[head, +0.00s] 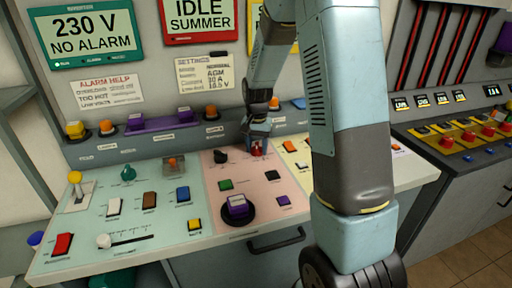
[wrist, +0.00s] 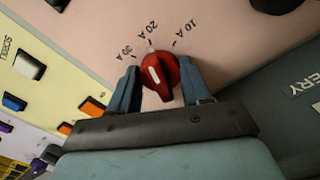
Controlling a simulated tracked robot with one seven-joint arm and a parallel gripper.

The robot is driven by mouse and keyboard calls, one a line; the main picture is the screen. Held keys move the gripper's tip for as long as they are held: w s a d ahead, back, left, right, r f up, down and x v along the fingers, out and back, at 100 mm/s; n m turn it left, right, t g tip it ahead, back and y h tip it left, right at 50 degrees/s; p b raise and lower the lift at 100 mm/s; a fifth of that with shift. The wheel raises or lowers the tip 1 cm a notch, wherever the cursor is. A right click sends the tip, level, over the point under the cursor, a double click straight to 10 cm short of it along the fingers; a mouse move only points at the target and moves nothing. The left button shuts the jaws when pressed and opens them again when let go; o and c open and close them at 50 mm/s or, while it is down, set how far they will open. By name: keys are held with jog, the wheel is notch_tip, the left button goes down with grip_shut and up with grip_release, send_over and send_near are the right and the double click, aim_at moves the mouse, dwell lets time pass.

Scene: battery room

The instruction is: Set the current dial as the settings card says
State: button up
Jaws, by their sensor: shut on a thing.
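The red current dial (wrist: 160,75) is in the middle of the wrist view, with the marks 10 A, 20 A and 30 A around it. Its white line tilts slightly, and its upper end is nearest the 20 A mark. My gripper (wrist: 159,84) is shut on the dial, one blue finger on each side. In the head view the dial (head: 257,151) is partly hidden under my gripper (head: 257,143) on the pink panel. The settings card (head: 205,74) hangs on the back wall; its small print is blurred, and its current line seems to read 30 A.
A black knob (head: 220,157) stands left of the dial. A ledge with purple covers (head: 185,115) runs behind. My arm hides part of the right panel.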

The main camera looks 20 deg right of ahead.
aim_at(257, 145)
jog(key=n, duration=0.4)
jog(key=shift+n, duration=2.1)
jog(key=o, duration=1.1)
jog(key=shift+c, duration=0.2)
notch_tip(257, 145, up, 14)
jog(key=shift+f, duration=0.15)
